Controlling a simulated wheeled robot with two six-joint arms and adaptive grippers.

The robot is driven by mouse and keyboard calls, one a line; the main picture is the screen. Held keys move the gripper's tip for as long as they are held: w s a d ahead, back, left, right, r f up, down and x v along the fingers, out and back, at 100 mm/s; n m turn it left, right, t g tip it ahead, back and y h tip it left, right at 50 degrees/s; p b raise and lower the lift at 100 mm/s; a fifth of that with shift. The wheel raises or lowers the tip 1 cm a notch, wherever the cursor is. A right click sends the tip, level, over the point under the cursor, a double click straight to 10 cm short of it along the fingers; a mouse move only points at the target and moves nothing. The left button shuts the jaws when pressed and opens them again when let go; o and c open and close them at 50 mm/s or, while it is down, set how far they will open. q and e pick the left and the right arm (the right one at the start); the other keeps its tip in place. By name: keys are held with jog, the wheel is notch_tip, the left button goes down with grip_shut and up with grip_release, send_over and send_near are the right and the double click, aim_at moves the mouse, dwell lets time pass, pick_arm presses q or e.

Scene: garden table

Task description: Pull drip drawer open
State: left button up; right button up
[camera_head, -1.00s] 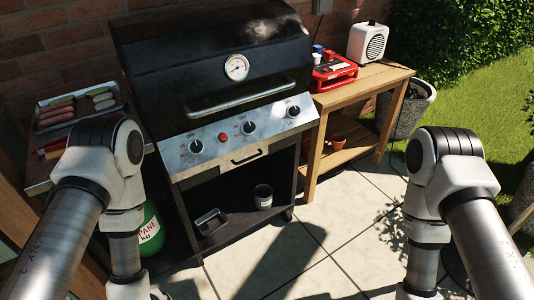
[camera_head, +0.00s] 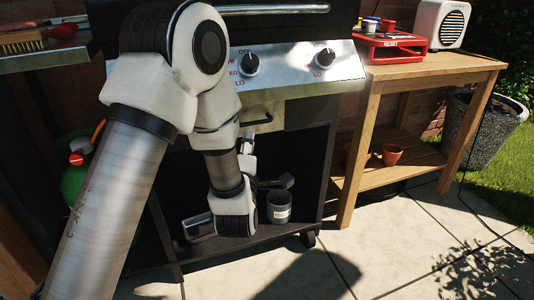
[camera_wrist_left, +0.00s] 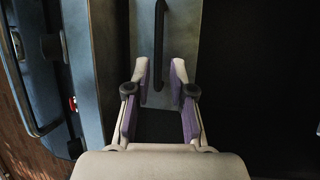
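The drip drawer (camera_head: 290,115) is a metal front panel below the grill's control panel and looks shut. Its black handle (camera_head: 259,121) shows just above my left gripper (camera_head: 247,138). In the left wrist view the handle (camera_wrist_left: 159,40) runs lengthwise along the pale drawer front (camera_wrist_left: 182,30). My left gripper (camera_wrist_left: 161,72) is open there, its purple-padded fingers apart, with the handle's near end between the tips in the picture. I see no contact. In the head view my left arm hides the drawer's left part and most of the gripper. My right gripper is not in view.
Grill knobs (camera_head: 245,66) sit above the drawer. A grey can (camera_head: 279,207) and a metal tin (camera_head: 200,227) stand on the grill's lower shelf. Paving is clear in front.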

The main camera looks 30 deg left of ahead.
aim_at(252, 123)
pick_arm(q)
jog(key=b+x, duration=0.1)
jog(key=x, duration=0.7)
jog(key=shift+d, duration=0.1)
grip_shut()
